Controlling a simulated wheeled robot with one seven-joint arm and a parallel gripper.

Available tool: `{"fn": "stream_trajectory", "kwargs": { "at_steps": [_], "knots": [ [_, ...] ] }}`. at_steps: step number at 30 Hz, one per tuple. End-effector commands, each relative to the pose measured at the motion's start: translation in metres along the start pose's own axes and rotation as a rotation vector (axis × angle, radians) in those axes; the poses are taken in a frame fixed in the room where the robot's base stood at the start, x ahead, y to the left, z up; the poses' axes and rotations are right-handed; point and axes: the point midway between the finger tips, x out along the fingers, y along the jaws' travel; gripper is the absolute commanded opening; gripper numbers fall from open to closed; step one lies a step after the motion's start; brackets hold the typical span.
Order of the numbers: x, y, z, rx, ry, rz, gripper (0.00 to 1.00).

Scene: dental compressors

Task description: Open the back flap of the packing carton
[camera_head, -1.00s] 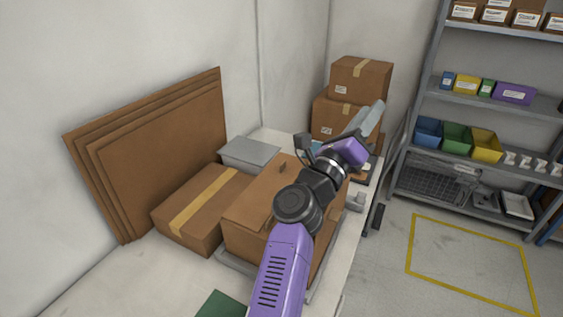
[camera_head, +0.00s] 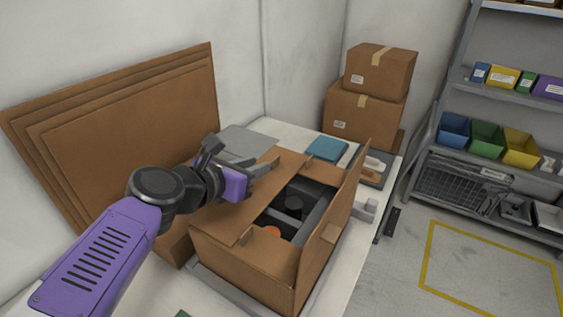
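The brown packing carton (camera_head: 245,280) stands on the bench with its top partly open. Its right-hand flap (camera_head: 345,205) stands upright. The back flap (camera_head: 287,163) appears to lie roughly flat across the far end, with a small tab on it. Brown panels also lie flat along the left and near sides of the opening. Inside are grey dividers, a dark round part (camera_head: 293,204) and an orange part (camera_head: 272,232). My gripper (camera_head: 262,172) is over the carton's far left, close to the back flap. Its fingertips are small and partly hidden, so contact and opening are unclear.
Flat cardboard sheets (camera_head: 130,135) lean on the left wall. A grey lid-like panel (camera_head: 248,141) lies behind the carton, with a blue item (camera_head: 327,148) and a tray (camera_head: 374,168) to the right. Two stacked boxes (camera_head: 365,115) stand at the back. Shelving is at right.

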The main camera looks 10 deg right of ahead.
Motion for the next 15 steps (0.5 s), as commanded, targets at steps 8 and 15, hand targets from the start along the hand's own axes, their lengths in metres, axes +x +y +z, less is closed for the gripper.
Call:
{"fn": "stream_trajectory", "kwargs": {
  "at_steps": [8, 15],
  "knots": [
    [0.024, 0.001, -0.002, 0.003, 0.006, 0.001, 0.25],
    [0.06, 0.001, -0.002, 0.002, 0.005, 0.002, 0.25]
  ]
}}
